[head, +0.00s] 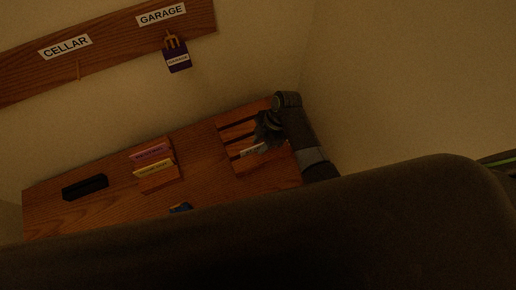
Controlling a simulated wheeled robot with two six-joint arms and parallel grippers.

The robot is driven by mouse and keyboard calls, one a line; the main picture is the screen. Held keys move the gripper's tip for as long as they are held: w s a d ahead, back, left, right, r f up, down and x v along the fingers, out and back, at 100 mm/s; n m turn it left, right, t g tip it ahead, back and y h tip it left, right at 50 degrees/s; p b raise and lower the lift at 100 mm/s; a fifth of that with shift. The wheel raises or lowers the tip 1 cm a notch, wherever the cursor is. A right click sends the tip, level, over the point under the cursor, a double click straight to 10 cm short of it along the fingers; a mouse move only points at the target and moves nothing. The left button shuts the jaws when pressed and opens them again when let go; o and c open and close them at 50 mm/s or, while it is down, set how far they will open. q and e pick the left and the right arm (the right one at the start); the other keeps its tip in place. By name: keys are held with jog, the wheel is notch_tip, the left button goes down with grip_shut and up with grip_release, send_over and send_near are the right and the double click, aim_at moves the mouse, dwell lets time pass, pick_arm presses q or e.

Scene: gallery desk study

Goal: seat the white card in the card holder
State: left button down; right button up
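A white card (253,149) with dark print shows at the slotted wooden rack (246,167) on the right of the desk. My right gripper (267,132) is over this rack, just above the card's right end. It is dark and small, so I cannot tell whether its fingers are open or touch the card. A wooden stand (158,183) holds a pink card (151,152) and a yellow card (154,168). A black block (85,187) lies at the desk's left. I cannot tell which of these is the card holder. My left gripper is not in view.
The wooden desk (120,210) has bare room between the black block and the stand. A small blue thing (180,208) is partly hidden by a large dark shape in front. A wall board (110,40) labelled CELLAR and GARAGE carries a purple tag (177,60).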

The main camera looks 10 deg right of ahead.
jog(key=shift+f, duration=0.1)
jog(key=shift+c, duration=0.4)
grip_shut()
